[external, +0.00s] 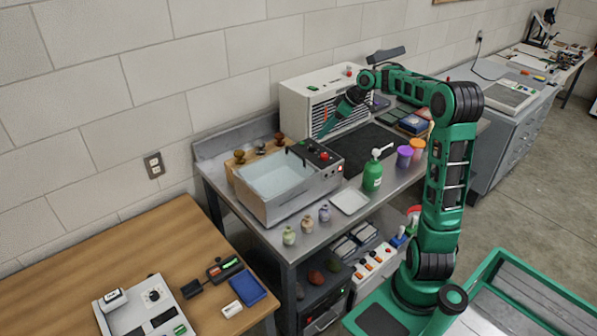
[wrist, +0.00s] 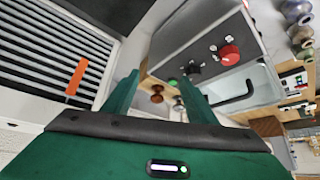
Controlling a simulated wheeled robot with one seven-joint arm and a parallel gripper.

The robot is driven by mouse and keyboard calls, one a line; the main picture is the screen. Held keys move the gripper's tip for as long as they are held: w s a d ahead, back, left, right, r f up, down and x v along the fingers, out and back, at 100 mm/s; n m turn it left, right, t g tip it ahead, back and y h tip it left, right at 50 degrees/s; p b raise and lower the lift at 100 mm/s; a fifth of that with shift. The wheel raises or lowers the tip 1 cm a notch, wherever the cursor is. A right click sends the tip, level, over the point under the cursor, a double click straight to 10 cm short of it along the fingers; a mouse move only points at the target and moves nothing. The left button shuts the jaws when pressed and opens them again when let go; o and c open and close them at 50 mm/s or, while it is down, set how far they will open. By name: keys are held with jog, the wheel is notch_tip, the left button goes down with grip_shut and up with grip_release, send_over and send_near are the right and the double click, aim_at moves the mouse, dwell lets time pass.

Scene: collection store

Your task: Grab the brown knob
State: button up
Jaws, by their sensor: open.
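A dark brown knob (external: 279,138) stands at the right end of a wooden board (external: 247,160) behind the water basin (external: 272,186). A silver-grey knob (external: 260,149) and a lighter brown knob (external: 239,155) stand to its left. In the wrist view, a brown knob (wrist: 157,91) shows between my fingers in the picture, with a silvery knob partly hidden by the right finger. My gripper (external: 322,134) is open and empty, to the right of the knobs, near the basin's control panel. Its two green fingers (wrist: 160,77) are apart in the wrist view.
The control panel carries a red knob (wrist: 229,55) and a black knob (wrist: 194,68). A white vented unit (external: 312,100) stands close behind my gripper.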

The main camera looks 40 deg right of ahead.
aim_at(279, 133)
jog(key=w+a+n+y, duration=0.1)
jog(key=w, duration=0.1)
jog(key=w+a+t+y, duration=0.1)
jog(key=w+y, duration=0.1)
jog(key=w+r+n+y, duration=0.1)
jog(key=w, duration=0.1)
jog(key=shift+w+a+n+t, duration=0.3)
jog(key=shift+w+a+t, duration=0.05)
jog(key=shift+a+t, duration=0.05)
notch_tip(279, 133, up, 4)
jog(key=w+n+t+y, duration=0.1)
jog(key=w+n+y, duration=0.1)
jog(key=y, duration=0.3)
notch_tip(279, 133, down, 10)
jog(key=shift+t, duration=0.3)
jog(key=x, duration=0.5)
jog(key=shift+w+a+r, duration=0.15)
jog(key=shift+w+r+x, duration=0.1)
jog(key=shift+r+x, duration=0.05)
jog(key=shift+x, duration=1.15)
jog(key=shift+w+r+x, duration=0.1)
jog(key=shift+w+x, duration=0.05)
jog(key=shift+x, duration=1.2)
jog(key=shift+r, duration=0.1)
jog(key=shift+c, duration=0.7)
